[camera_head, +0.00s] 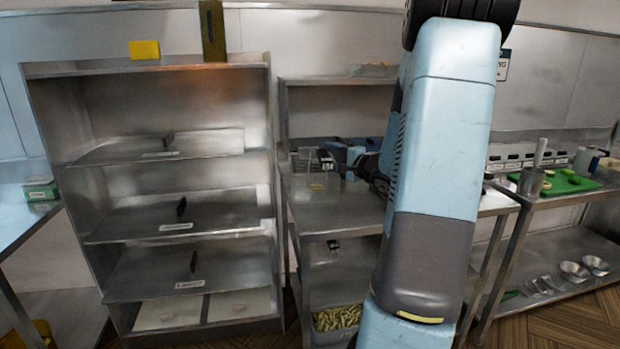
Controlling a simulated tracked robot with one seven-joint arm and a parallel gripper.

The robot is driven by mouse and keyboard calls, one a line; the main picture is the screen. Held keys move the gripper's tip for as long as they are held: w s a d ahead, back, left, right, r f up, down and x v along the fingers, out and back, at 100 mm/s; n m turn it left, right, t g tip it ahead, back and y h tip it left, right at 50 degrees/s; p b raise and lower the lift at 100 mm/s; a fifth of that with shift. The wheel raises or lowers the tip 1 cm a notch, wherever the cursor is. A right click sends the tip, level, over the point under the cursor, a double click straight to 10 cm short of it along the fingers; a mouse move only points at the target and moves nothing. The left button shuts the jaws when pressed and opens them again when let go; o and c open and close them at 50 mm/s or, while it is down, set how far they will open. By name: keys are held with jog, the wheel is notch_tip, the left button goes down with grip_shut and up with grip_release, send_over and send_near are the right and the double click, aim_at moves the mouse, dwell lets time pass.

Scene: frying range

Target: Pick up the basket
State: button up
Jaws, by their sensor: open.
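A small wire-sided shape that looks like the basket (311,161) stands on the steel counter (325,215), left of my arm. Its outline is small and hard to make out. My gripper (352,165) is just right of it, over the same counter, and looks open and empty. My large blue and grey arm crosses the front of the view and hides the counter's right part. I cannot tell whether the fingers touch the basket.
A steel shelf rack (160,250) stands at left, with a yellow block (145,50) on top. A bin of fries (337,318) sits below the counter. At right, a green cutting board (562,183) lies on another table; metal bowls (575,270) rest below.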

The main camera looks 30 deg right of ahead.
jog(key=shift+x, duration=1.1)
jog(key=shift+c, duration=0.4)
grip_shut()
